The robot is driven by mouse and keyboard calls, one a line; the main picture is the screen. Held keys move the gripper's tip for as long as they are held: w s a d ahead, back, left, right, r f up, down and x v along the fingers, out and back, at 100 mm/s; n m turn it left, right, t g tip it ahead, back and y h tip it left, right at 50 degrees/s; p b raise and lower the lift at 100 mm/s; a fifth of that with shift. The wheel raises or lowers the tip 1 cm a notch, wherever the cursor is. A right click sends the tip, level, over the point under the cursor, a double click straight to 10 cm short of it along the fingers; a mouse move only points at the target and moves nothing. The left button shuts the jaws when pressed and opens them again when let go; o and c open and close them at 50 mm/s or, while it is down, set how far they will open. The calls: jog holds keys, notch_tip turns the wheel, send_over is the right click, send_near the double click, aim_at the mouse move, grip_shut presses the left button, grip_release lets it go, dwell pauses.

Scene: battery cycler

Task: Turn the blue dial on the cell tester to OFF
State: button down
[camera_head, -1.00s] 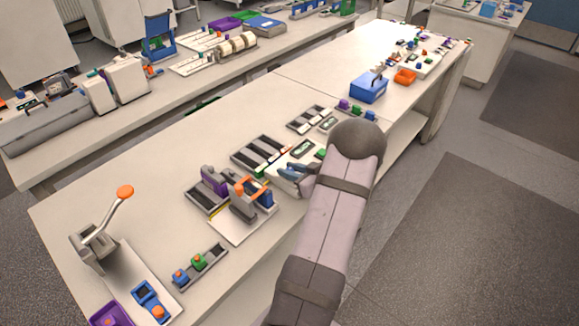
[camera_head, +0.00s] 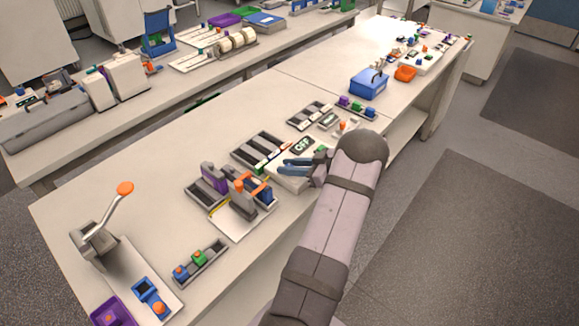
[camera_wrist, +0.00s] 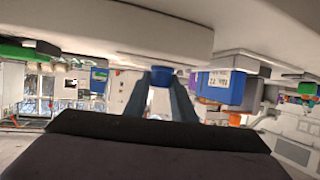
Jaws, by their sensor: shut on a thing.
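The cell tester (camera_head: 288,180) is a white box on the front bench with a dark display (camera_head: 303,146) that reads OFF. In the wrist view, where the bench appears at the top, the blue dial (camera_wrist: 161,78) sits between the fingertips of my gripper (camera_wrist: 161,88). The fingers are shut on it from both sides. In the head view the fingers hide the dial, so its pointer cannot be read.
Left of the tester stands a fixture (camera_head: 241,196) with an orange-topped lever. Dark slotted trays (camera_head: 262,150) lie behind it. A lever press (camera_head: 97,240) stands at the far left, and a blue box (camera_head: 368,86) farther back. The bench's left middle is clear.

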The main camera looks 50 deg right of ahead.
jog(key=c, duration=1.5)
grip_release()
jog(key=shift+s+d+r+b, duration=0.25)
jog(key=shift+s+b, duration=0.1)
jog(key=shift+s, duration=0.25)
jog(key=shift+b+v, duration=0.95)
jog(key=shift+v, duration=2.05)
jog(key=shift+a, duration=0.1)
